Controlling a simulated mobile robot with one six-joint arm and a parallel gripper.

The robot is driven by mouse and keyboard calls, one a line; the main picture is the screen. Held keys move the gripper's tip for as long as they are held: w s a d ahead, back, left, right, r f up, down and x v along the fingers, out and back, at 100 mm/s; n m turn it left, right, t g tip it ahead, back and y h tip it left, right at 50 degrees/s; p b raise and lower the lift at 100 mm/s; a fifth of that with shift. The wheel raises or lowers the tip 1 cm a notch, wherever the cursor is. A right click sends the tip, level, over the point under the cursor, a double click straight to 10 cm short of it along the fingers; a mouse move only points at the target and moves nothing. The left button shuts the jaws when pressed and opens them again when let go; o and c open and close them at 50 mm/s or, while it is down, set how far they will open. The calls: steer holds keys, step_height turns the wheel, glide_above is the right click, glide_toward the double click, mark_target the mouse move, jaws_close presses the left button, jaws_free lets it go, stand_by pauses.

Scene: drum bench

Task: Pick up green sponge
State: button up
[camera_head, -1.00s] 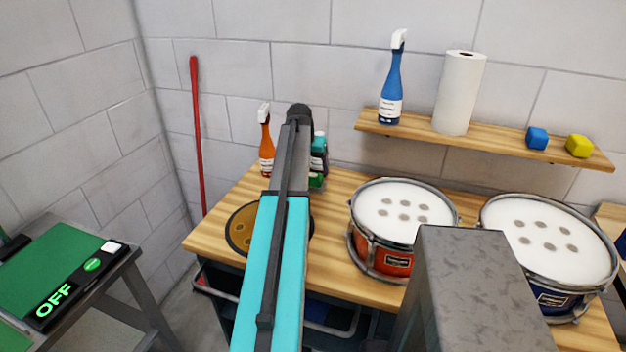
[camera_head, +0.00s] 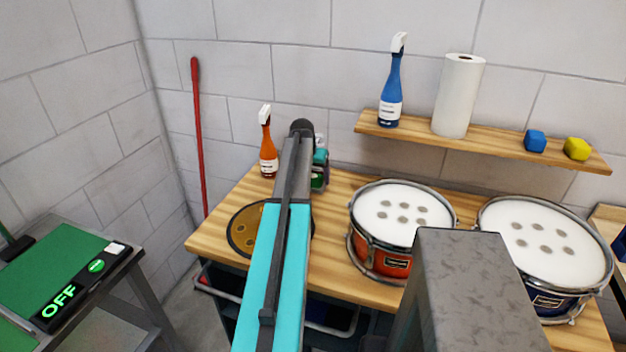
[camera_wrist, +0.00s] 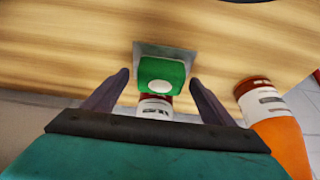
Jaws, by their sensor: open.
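The green sponge (camera_wrist: 161,73) shows in the wrist view as a green block with a white round mark, above a grey patch on the wooden bench. My gripper (camera_wrist: 159,78) is open, with one dark finger on each side of the sponge in that view. I cannot tell whether the fingers have reached down to its height. Nothing is held. In the head view, my arm hides most of that spot; only a small green part (camera_head: 318,181) shows beside the arm.
An orange spray bottle (camera_head: 268,150) stands left of the arm; it also shows in the wrist view (camera_wrist: 281,143). A white-labelled container (camera_wrist: 154,106) is close to the sponge. A red drum (camera_head: 380,262) and blue drum (camera_head: 548,300) occupy the bench's right. A shelf (camera_head: 470,146) is above.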

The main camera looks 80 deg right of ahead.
mark_target(314, 175)
steer(key=shift+c, duration=0.3)
steer(key=c, duration=1.1)
steer(key=shift+o, duration=0.2)
steer(key=shift+r, duration=0.1)
steer(key=shift+r+b, duration=0.75)
steer(key=shift+r, duration=0.6)
steer(key=shift+a+r, duration=0.1)
steer(key=shift+r, duration=0.15)
steer(key=w+a+b, duration=0.1)
steer(key=a, duration=0.4)
steer(key=w+a+r+b, duration=0.1)
steer(key=a, duration=0.4)
steer(key=w+a+b, duration=0.1)
steer(key=a, duration=0.4)
steer(key=shift+w+a+r+b, duration=0.1)
steer(key=shift+a+r+b, duration=0.2)
steer(key=shift+b, duration=0.1)
steer(key=shift+d, duration=0.1)
